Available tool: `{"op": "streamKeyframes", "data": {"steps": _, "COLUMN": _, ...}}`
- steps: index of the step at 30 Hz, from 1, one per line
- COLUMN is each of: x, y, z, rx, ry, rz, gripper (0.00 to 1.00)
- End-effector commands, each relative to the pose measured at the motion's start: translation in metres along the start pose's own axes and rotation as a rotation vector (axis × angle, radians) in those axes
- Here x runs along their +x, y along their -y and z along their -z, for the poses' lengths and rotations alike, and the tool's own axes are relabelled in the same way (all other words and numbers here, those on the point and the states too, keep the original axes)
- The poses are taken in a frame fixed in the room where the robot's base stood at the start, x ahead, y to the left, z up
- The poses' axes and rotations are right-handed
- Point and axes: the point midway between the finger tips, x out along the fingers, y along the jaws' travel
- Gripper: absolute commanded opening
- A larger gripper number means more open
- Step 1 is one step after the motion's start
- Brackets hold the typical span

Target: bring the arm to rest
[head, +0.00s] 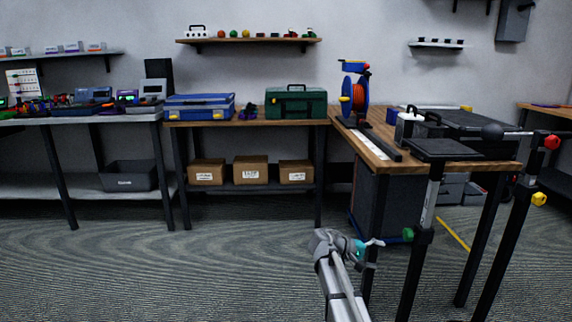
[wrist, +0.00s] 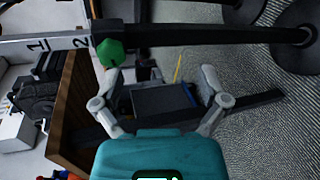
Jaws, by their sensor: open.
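My gripper (head: 374,243) is at the lower middle of the head view, at the end of my grey arm (head: 340,280). It is in front of the right-hand workbench, close to the left of a black stand. In the wrist view my gripper (wrist: 161,72) has its two grey fingers spread apart with nothing between them. A green knob (wrist: 110,52) on the stand's post shows just beyond the left fingertip. I cannot tell whether they touch.
The black stand (head: 419,250) has a flat top and a green knob (head: 408,234). A second post (head: 508,240) has red and yellow knobs. The wooden workbench (head: 470,167) holds a blue cable reel (head: 347,104). Open floor (head: 200,270) lies to the left of my arm.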

Motion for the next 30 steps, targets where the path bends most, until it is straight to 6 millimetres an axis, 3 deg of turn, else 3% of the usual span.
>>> {"op": "streamKeyframes", "data": {"steps": 1, "x": 0.001, "y": 0.005, "z": -0.016, "rx": 0.006, "ry": -0.007, "rz": 0.058, "gripper": 0.94}}
{"op": "streamKeyframes", "data": {"steps": 11, "x": -0.006, "y": 0.061, "z": -0.075, "rx": 0.049, "ry": -0.05, "rz": 0.46, "gripper": 0.94}}
{"op": "streamKeyframes", "data": {"steps": 21, "x": -0.045, "y": 0.105, "z": -0.136, "rx": 0.108, "ry": -0.08, "rz": 0.874, "gripper": 0.94}}
{"op": "streamKeyframes", "data": {"steps": 30, "x": -0.08, "y": 0.122, "z": -0.169, "rx": 0.144, "ry": -0.089, "rz": 1.123, "gripper": 0.94}}
